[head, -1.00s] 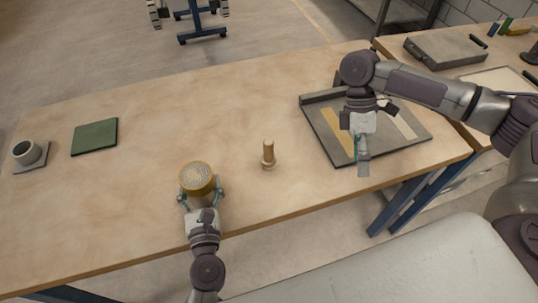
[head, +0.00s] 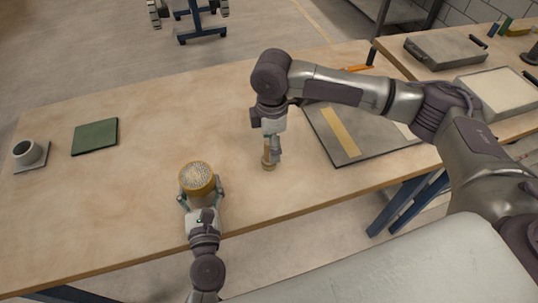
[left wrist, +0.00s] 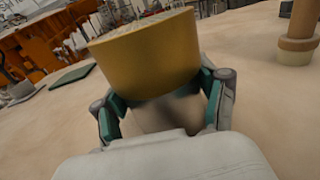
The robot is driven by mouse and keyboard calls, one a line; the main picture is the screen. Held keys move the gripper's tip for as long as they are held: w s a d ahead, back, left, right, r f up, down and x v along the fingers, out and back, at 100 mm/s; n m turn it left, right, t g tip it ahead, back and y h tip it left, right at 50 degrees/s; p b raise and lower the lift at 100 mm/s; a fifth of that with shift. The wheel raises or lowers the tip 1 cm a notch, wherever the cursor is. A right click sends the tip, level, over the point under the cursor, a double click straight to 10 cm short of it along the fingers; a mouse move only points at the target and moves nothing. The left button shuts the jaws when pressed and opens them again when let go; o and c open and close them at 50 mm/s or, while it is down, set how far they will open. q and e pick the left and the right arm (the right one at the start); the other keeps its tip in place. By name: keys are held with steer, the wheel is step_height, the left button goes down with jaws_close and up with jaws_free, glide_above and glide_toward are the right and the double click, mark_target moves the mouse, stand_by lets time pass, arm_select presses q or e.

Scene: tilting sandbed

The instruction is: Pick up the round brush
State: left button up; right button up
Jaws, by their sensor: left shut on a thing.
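The round brush (head: 268,165), a light wooden handle on a round base, stands upright on the workbench. It also shows at the top right of the left wrist view (left wrist: 299,25). My right gripper (head: 272,150) points down at its handle and partly hides it; I cannot tell whether the fingers are open or closed around it. My left gripper (head: 201,197) is shut on a yellow cylinder with a speckled top (head: 196,178), to the left of the brush. In the left wrist view the cylinder (left wrist: 150,55) sits between the fingers.
The wooden workbench (head: 130,200) is clear around the brush. A dark tray with a yellow strip (head: 340,132) lies to the right. A green pad (head: 95,136) and a grey cup (head: 27,152) are at the left. A second table with a light-topped box (head: 497,92) stands at the right.

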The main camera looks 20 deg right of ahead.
mark_target(268, 166)
steer(key=f, duration=0.5)
steer(key=shift+a+f, duration=0.1)
steer(key=shift+a, duration=0.2)
steer(key=shift+c, duration=0.2)
steer(key=c, duration=1.2)
